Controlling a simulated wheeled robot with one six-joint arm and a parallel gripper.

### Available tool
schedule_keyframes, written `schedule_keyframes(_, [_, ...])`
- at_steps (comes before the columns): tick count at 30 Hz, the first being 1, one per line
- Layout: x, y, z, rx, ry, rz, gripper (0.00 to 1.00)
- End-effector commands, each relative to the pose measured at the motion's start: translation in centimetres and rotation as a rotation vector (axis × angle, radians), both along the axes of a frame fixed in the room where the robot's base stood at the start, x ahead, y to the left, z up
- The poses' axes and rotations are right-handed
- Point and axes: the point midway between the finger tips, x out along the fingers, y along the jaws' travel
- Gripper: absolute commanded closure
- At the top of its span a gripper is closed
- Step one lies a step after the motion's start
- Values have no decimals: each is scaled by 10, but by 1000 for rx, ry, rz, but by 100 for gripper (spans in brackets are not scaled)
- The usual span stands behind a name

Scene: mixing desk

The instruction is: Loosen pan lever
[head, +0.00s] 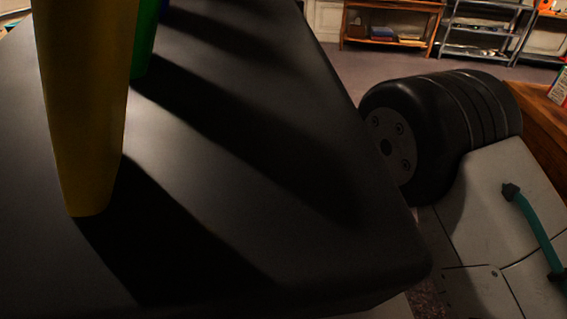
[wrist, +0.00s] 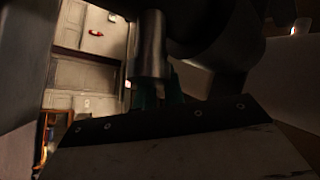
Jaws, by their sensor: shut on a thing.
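In the wrist view my gripper (wrist: 155,88) is very close to dark parts, and its fingertips are hard to make out. A short grey metal rod (wrist: 152,45) stands upright in the middle, beside a dark rounded body (wrist: 200,22). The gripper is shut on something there. I take it to be the pan lever, but shadow hides its outline and the contact. In the head view neither my gripper nor a lever can be made out.
A large black rounded slab (head: 300,235) fills much of the head view. A yellow tapered piece (head: 88,110) and a green one (head: 145,38) rise at its left. Shelves (head: 392,22) stand far back, with open floor (head: 352,62) before them. A wooden edge (head: 545,125) is at right.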

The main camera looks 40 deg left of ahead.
Motion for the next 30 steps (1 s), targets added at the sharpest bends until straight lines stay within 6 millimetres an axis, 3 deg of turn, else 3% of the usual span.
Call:
schedule_keyframes(14, [-6, 6, 2, 12, -15, 6, 100])
schedule_keyframes(15, [-6, 6, 3, 12, -14, 7, 81])
schedule_keyframes(17, [-6, 6, 2, 11, -14, 7, 67])
schedule_keyframes(30, [-9, 8, 1, 8, -14, 13, 67])
